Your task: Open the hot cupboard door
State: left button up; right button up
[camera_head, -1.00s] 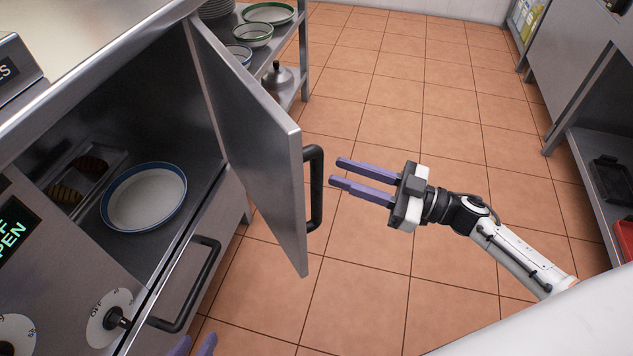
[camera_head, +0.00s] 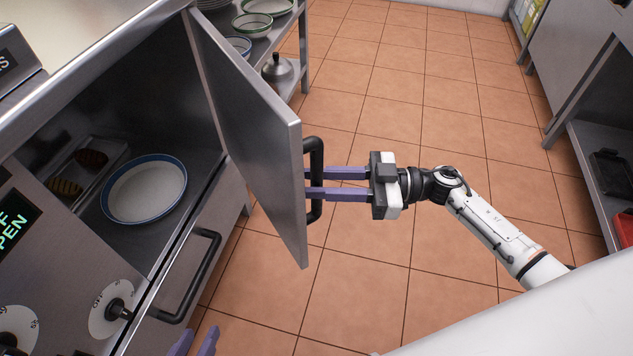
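The cupboard door (camera_head: 250,135) is a steel panel standing well ajar from the cupboard on the left. Its black bar handle (camera_head: 317,205) is on the face turned to the right. My gripper with the arm coming in from the right of the view (camera_head: 308,183) is open. Its two purple fingers reach the handle from the right and appear to lie either side of the bar; contact is unclear. My other gripper shows only two purple fingertips (camera_head: 196,341) at the bottom edge, apart; the rest is out of view.
Inside the cupboard are a blue-rimmed white dish (camera_head: 145,188) and a tray (camera_head: 70,200) with brown food pieces. A drawer with a black handle (camera_head: 195,280) lies below. A shelf of bowls (camera_head: 285,38) stands behind the door. The tiled floor (camera_head: 420,110) is clear.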

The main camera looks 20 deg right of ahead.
jog(key=shift+w+a, duration=0.1)
jog(key=shift+a, duration=0.25)
grip_shut()
jog(key=shift+d, duration=0.1)
